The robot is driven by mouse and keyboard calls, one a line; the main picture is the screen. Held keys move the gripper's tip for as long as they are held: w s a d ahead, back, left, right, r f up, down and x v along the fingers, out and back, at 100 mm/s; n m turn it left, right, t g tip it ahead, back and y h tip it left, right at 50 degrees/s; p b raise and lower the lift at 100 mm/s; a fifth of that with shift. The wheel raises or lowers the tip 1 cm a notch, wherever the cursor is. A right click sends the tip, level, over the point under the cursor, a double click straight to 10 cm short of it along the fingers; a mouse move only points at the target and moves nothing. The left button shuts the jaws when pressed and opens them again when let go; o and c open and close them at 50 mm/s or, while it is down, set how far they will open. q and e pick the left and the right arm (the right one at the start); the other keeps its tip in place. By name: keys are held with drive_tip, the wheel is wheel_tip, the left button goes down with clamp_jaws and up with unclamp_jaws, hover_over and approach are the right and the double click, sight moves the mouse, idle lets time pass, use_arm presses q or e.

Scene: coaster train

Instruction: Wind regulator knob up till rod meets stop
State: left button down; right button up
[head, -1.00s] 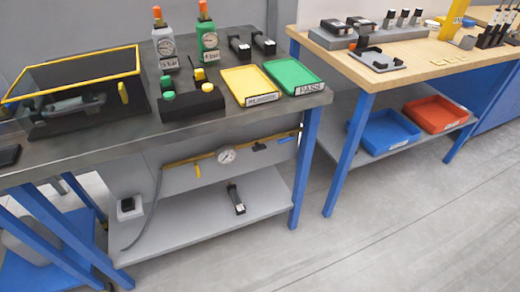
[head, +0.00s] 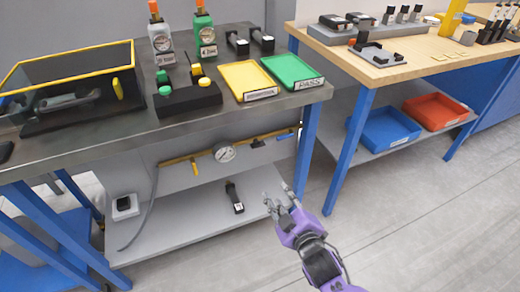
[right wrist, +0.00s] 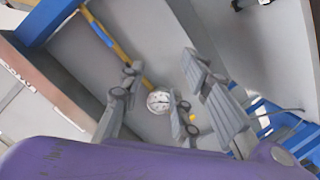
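Under the grey bench a yellow pipe (head: 178,160) runs along the back panel with a round white gauge (head: 224,153). A small black fitting (head: 258,143), which may be the regulator knob, sits right of the gauge, and a blue handle (head: 284,136) is farther right. The gauge also shows in the right wrist view (right wrist: 158,101). My purple right gripper (head: 279,195) is in front of the lower shelf, fingers apart and empty, away from the pipe. I cannot make out a rod or stop for certain. My left gripper is not in view.
A black-and-white device (head: 235,197) lies on the lower shelf (head: 175,222). A blue bench leg (head: 307,140) stands right of the pipe. A yellow tray (head: 246,80) and a green tray (head: 291,73) are on the bench top. The floor to the right is clear.

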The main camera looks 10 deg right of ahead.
sight(259, 147)
drive_tip(key=w+a+r+n, duration=0.1)
drive_tip(key=w+n, duration=0.2)
drive_tip(key=w, duration=0.2)
drive_tip(key=w+a+r+n+t+y+b, duration=0.1)
drive_tip(key=w+r+n, duration=0.1)
drive_tip(key=w+n, duration=0.2)
drive_tip(key=w+a+r+n+t+y, duration=0.1)
drive_tip(key=w+a+r+n, duration=0.1)
drive_tip(key=w, duration=0.5)
drive_tip(key=shift+n, duration=0.8)
drive_tip(key=shift+r, duration=0.1)
clamp_jaws()
